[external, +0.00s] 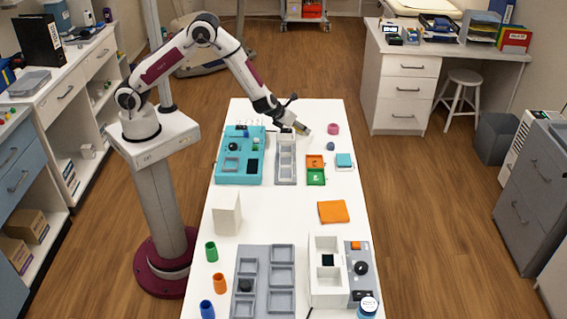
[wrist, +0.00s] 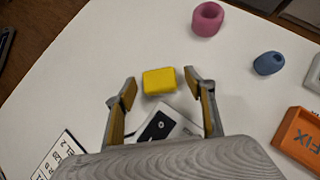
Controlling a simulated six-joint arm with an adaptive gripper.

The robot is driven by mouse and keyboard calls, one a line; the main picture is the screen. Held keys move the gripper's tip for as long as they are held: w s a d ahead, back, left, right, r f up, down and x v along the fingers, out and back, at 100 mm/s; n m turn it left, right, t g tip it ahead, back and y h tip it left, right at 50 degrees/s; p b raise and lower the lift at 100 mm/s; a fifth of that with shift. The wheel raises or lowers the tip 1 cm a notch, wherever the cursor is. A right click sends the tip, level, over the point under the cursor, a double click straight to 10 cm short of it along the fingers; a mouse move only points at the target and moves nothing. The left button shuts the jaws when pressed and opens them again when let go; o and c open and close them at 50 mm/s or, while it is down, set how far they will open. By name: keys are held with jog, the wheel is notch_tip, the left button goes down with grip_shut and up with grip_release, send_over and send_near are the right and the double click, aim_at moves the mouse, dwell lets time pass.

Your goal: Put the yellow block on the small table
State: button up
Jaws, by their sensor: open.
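The yellow block (wrist: 159,80) lies on the white tabletop in the wrist view, between and slightly beyond my fingertips. My gripper (wrist: 161,86) is open, with one finger on each side of the block and a visible gap at both sides. In the external view my gripper (external: 301,128) is low over the far part of the long white table (external: 285,224); the block cannot be made out clearly there. I cannot tell which thing is the small table.
A pink ring (wrist: 207,19) and a blue piece (wrist: 268,63) lie beyond the block. An orange bin (wrist: 298,135) is at the right. A black-and-white item (wrist: 165,125) lies between my fingers. A teal tray (external: 240,171) and grey tray (external: 286,171) stand near my gripper.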

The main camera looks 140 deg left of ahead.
jog(key=shift+c, duration=0.3)
jog(key=c, duration=1.1)
jog(key=shift+r, duration=0.15)
jog(key=shift+r, duration=4.9)
